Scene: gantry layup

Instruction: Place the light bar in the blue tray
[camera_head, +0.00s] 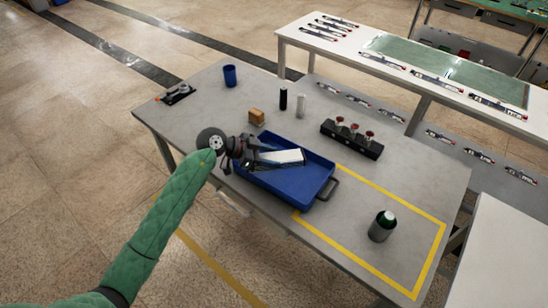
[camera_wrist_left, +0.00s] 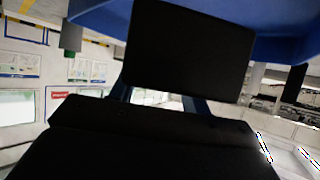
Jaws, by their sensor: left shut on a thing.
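The blue tray (camera_head: 320,181) lies on the grey table, with a dark handle at its right end. My left gripper (camera_head: 256,157) is over the left part of the tray, shut on the light bar (camera_head: 282,157), a bar with a white face and dark edges. The bar reaches right from the gripper over the tray. I cannot tell whether it touches the tray. In the left wrist view the blue tray (camera_wrist_left: 275,45) fills the top edge, and a dark block hides the middle. My right gripper is not in view.
The yellow-outlined area is mostly bare.

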